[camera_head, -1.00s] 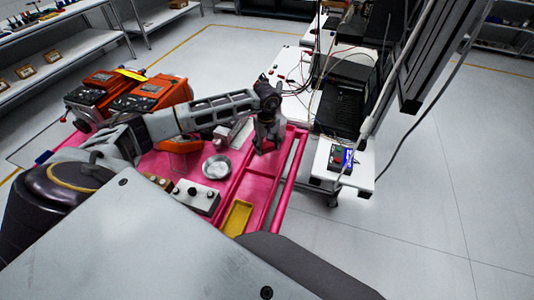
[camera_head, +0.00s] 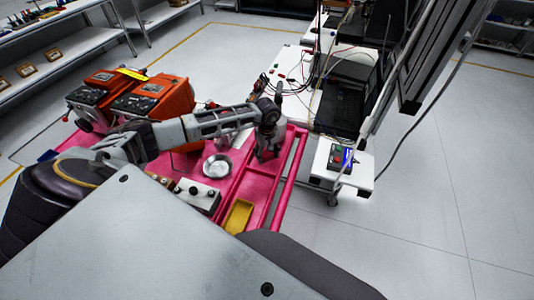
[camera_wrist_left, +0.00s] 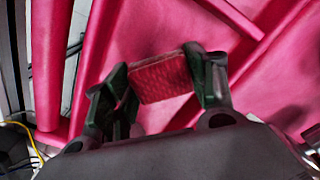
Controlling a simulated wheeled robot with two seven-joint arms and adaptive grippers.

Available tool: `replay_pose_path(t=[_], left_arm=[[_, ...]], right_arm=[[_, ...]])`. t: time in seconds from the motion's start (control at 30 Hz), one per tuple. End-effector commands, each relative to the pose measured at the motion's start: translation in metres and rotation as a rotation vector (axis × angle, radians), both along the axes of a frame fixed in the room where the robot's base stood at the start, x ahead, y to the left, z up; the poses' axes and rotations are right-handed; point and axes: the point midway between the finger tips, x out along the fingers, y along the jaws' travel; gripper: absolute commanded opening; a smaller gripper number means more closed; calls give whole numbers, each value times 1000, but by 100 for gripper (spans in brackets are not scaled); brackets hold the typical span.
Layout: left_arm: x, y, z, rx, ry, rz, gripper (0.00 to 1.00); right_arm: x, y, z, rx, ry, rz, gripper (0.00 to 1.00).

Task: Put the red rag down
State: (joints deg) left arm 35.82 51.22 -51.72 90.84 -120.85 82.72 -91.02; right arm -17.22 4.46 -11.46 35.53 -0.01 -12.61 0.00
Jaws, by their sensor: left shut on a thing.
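The red rag (camera_wrist_left: 163,78) is a small, folded, textured red pad in the left wrist view. My left gripper (camera_wrist_left: 163,82) is shut on it, with one green-lined finger at each side. Pink cart surface lies behind the rag; I cannot tell whether the rag touches it. My right gripper is not in view.
A round metal dish (camera_head: 217,167), a yellow tray (camera_head: 238,216) and a grey box with black knobs (camera_head: 199,196) are on the cart. Orange machines (camera_head: 150,98) stand at its far left. A white table (camera_head: 292,75) with electronics stands beyond it.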

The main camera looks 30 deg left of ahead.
Motion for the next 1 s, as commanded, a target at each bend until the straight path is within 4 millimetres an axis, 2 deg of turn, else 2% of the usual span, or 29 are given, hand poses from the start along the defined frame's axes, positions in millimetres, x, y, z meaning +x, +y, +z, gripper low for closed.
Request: replay_pose_path(t=[0.47,0.5,0.67,1.0], left_arm=[[0,0,-5,1,-1,0,34],[0,0,-6,1,-1,0,58],[0,0,-5,1,-1,0,78],[0,0,-5,1,-1,0,78]], right_arm=[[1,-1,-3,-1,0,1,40],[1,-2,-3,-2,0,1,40],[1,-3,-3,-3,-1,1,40],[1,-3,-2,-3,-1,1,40]])
